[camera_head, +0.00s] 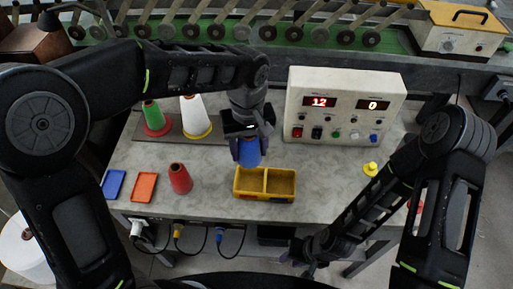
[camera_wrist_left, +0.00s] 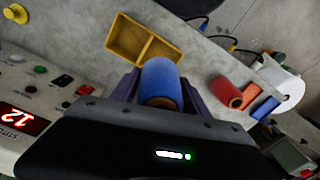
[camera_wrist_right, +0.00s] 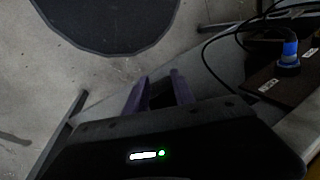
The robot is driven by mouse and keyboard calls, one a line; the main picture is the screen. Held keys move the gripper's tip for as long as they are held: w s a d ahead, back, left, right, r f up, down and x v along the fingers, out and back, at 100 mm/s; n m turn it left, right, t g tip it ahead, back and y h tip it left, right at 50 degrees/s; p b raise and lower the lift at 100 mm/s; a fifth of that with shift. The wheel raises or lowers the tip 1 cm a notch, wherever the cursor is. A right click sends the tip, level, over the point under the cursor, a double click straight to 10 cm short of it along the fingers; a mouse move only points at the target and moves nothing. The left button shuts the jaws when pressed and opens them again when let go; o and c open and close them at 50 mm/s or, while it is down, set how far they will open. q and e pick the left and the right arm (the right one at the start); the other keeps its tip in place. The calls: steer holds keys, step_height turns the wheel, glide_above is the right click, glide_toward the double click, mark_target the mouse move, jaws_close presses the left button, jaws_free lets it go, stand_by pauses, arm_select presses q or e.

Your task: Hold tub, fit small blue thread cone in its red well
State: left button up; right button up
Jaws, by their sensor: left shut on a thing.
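The small blue thread cone (camera_head: 249,153) is held in my left gripper (camera_head: 249,148), above the table just behind the tub. In the left wrist view the blue cone (camera_wrist_left: 160,80) sits between the two fingers. The yellow tub (camera_head: 265,196) stands on the table with two open, empty-looking wells. Its front wall has a red patch at left and a blue patch at right. The tub also shows in the left wrist view (camera_wrist_left: 143,40). My right gripper (camera_head: 308,262) is low, off the table's front edge, away from the tub. Its fingers (camera_wrist_right: 160,90) are apart with nothing between them.
A red cone (camera_head: 180,179), a blue tray (camera_head: 114,184) and an orange tray (camera_head: 145,187) are left of the tub. Green (camera_head: 151,114) and white (camera_head: 194,113) cones stand behind. A control box (camera_head: 343,106) and a yellow knob-like piece (camera_head: 370,169) are at right.

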steer(key=s+d+r+n+g, duration=0.1)
steer(key=d+r+n+g, duration=0.45)
steer(key=r+n, duration=0.75)
steer(key=w+d+r+n+h, duration=0.1)
steer(key=w+n, duration=0.1)
steer(key=n, duration=0.1)
steer(key=w+d+r+n+t, duration=0.1)
steer(key=w+r+n, duration=0.1)
steer(key=n, duration=0.2)
steer(key=w+d+r+n+t+h, duration=0.1)
steer(key=w+n, duration=0.1)
steer(key=n, duration=0.2)
steer(key=shift+w+r+h, duration=0.15)
steer(key=shift+w+h, duration=0.15)
steer(key=shift+w, duration=0.1)
steer(key=w+r+n, duration=0.1)
steer(key=w+a+r+n, duration=0.1)
steer(key=w+n, duration=0.1)
steer(key=shift+w+r+t+h, duration=0.1)
steer(key=shift+t+h, duration=0.25)
steer(key=shift+h, duration=0.05)
steer(key=w+a+r+n+t, duration=0.2)
steer(key=w+a+r+n, duration=0.6)
steer(key=r+n, duration=0.1)
steer(key=shift+a+n+h, duration=0.3)
steer(key=shift+a+n, duration=0.1)
steer(key=shift+n, duration=0.5)
